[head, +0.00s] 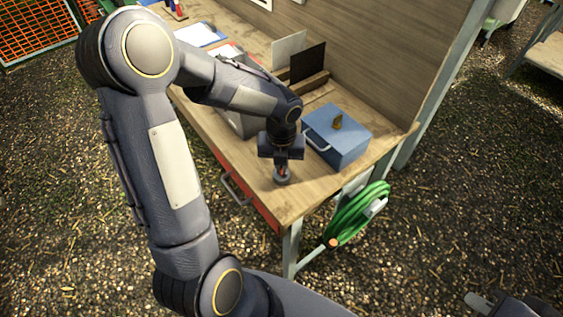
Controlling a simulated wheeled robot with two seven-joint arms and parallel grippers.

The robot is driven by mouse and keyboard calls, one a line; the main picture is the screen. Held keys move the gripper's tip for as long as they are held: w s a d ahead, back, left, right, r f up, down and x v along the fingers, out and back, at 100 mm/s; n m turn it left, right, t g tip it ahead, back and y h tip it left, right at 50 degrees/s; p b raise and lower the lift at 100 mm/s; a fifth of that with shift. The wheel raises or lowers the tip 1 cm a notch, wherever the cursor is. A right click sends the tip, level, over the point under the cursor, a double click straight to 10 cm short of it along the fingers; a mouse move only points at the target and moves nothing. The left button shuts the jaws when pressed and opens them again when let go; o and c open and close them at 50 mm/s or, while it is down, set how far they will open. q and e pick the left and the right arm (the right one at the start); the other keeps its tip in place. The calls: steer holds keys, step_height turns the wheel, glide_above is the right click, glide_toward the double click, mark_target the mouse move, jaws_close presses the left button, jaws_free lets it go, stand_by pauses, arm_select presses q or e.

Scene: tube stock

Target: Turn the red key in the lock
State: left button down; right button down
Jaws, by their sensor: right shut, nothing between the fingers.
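My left gripper (282,167) points down over the front corner of the wooden workbench. The key's turn angle is hidden. My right gripper (480,302) is at the bottom right corner, shut and empty, away from the bench.
A grey bin (238,123) is behind the arm. A green hose (362,212) hangs at the bench end. A wooden back panel (370,60) rises behind.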

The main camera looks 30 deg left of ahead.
arm_select(q)
steer(key=shift+m+p, duration=2.05)
steer(key=shift+m, duration=0.65)
steer(key=shift+m+p, duration=2.2)
steer(key=shift+m, duration=0.2)
steer(key=shift+m+p, duration=0.35)
steer(key=shift+m, duration=0.15)
steer(key=shift+s+f, duration=0.1)
steer(key=shift+m, duration=0.6)
